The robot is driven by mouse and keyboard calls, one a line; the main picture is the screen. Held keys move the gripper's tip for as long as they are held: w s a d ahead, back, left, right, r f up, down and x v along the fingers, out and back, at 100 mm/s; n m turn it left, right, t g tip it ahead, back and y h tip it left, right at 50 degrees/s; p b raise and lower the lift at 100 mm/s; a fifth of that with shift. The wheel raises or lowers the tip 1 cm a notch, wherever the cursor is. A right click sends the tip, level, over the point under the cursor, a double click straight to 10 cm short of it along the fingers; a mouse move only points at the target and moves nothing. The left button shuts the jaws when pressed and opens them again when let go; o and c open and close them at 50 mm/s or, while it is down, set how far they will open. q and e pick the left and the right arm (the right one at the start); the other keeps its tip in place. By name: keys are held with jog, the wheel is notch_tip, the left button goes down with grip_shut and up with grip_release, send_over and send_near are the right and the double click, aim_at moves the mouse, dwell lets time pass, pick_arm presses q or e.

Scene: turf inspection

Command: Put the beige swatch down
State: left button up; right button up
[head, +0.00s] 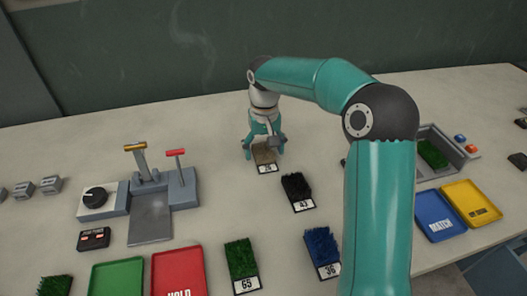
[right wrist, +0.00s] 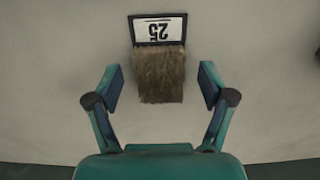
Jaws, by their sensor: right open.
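The beige swatch (head: 264,156) lies flat on the table, with a white number label at its near end. In the right wrist view the swatch (right wrist: 160,77) shows its label reading 25. My right gripper (head: 264,150) is above it and pointing down. In the right wrist view my right gripper (right wrist: 159,84) is open, with one finger on each side of the swatch and a gap on both sides. My left gripper is not in view.
A black swatch (head: 297,189) lies close, nearer and to the right. Green (head: 241,259) and blue (head: 322,247) swatches lie nearer. A lever device (head: 151,213) stands to the left. Red (head: 178,274), green (head: 117,277), blue (head: 439,216) and yellow (head: 471,203) trays lie around. Table behind the gripper is clear.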

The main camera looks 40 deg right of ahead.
notch_tip(320, 180, up, 10)
jog(key=p, duration=0.1)
jog(key=shift+r+p, duration=0.2)
jog(key=shift+p, duration=0.2)
jog(key=shift+o, duration=1.3)
jog(key=shift+r, duration=0.3)
jog(key=shift+o, duration=0.5)
jog(key=shift+s+d+m, duration=0.15)
jog(key=shift+d+m, duration=0.15)
jog(key=shift+m, duration=0.1)
jog(key=m+t+y+p, duration=0.35)
jog(key=m+y, duration=0.45)
jog(key=m, duration=0.9)
send_near(267, 153)
jog(key=shift+w+a+f+t+b, duration=0.25)
jog(key=shift+w+a+f+b, duration=0.15)
jog(key=shift+f+b, duration=0.2)
jog(key=shift+w+a+f+t+b, duration=0.2)
jog(key=shift+w+a+f+b, duration=0.15)
jog(key=shift+f+b, duration=0.2)
jog(key=shift+x, duration=3.2)
